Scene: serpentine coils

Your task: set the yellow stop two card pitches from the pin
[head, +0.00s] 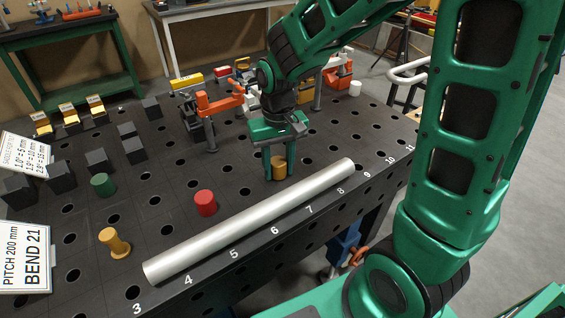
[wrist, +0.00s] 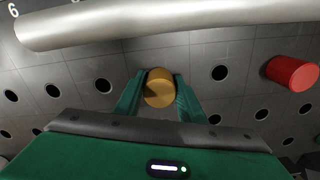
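The yellow stop (head: 279,168) is a short yellow cylinder on the dark perforated table, just behind the silver tube (head: 250,220). My gripper (head: 279,160) points down with one finger on each side of it. In the wrist view the stop (wrist: 160,88) fills the space between the fingertips (wrist: 160,92), which appear to touch both sides. Its base is partly hidden. A red cylinder (head: 205,203) stands left of it; it also shows in the wrist view (wrist: 291,73). A yellow-orange spool-shaped peg (head: 115,242) stands near the tube's left end. Which piece is the pin, I cannot tell.
A card (head: 25,258) reads "PITCH 200 mm BEND 21". The front edge carries numbers 3 to 11. A green cylinder (head: 103,185) and dark blocks (head: 98,161) stand at left. Orange clamps (head: 217,103) stand behind my gripper. Open holes lie between the red cylinder and the stop.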

